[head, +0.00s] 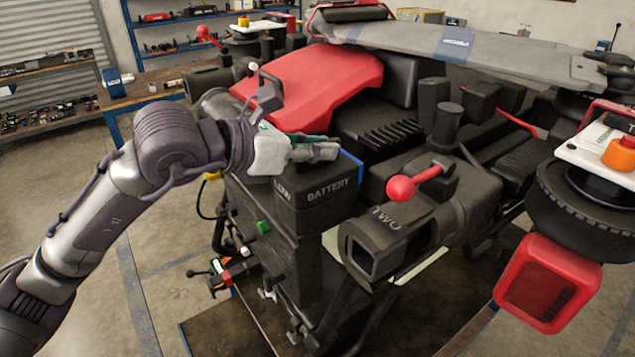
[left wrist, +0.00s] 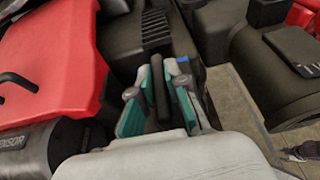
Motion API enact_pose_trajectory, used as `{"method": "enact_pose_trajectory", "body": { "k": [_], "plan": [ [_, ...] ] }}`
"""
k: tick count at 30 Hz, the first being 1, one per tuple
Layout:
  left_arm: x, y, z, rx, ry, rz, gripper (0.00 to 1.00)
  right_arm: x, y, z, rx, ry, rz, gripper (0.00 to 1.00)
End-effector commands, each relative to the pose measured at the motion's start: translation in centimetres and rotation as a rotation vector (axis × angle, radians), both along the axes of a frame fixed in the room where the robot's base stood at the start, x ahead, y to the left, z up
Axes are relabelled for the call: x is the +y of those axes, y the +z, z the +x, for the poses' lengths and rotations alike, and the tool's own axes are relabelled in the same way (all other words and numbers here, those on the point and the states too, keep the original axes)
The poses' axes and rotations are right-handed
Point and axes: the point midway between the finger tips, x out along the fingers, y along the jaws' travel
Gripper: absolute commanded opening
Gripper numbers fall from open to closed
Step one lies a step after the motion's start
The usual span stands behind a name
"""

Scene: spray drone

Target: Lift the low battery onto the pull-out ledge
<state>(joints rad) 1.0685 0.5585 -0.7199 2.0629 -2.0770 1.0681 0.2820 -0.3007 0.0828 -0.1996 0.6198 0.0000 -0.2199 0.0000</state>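The low battery (head: 318,198) is a black box with white lettering and a blue strip at its back edge. It stands upright at the near side of the drone in the head view. My left gripper (head: 318,152) is over its top. In the left wrist view the teal-padded fingers (left wrist: 157,88) lie on both sides of the battery's black handle bar (left wrist: 161,98) and appear closed on it. The battery's underside and what bears it are hard to make out. I cannot pick out the pull-out ledge with certainty. My right gripper is not in view.
The drone's red cover (head: 325,85) lies behind the gripper. A black nozzle housing (head: 415,225) with a red-knobbed lever (head: 402,188) is close to the battery's right. A grey folded arm (head: 470,50) crosses the back. Clear floor (head: 170,240) lies at left.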

Motion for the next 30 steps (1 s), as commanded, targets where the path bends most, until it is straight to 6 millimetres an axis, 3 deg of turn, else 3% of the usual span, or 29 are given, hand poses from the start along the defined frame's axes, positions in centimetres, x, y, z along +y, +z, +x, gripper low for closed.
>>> {"method": "enact_pose_trajectory", "body": {
  "k": [20,30],
  "plan": [
    [0.1,0.7,0.1,-0.009,0.002,-0.006,0.00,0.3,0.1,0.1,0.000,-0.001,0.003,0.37],
    [0.1,3.7,0.1,-0.010,0.002,-0.007,0.00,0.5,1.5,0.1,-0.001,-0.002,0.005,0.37]
  ]
}}
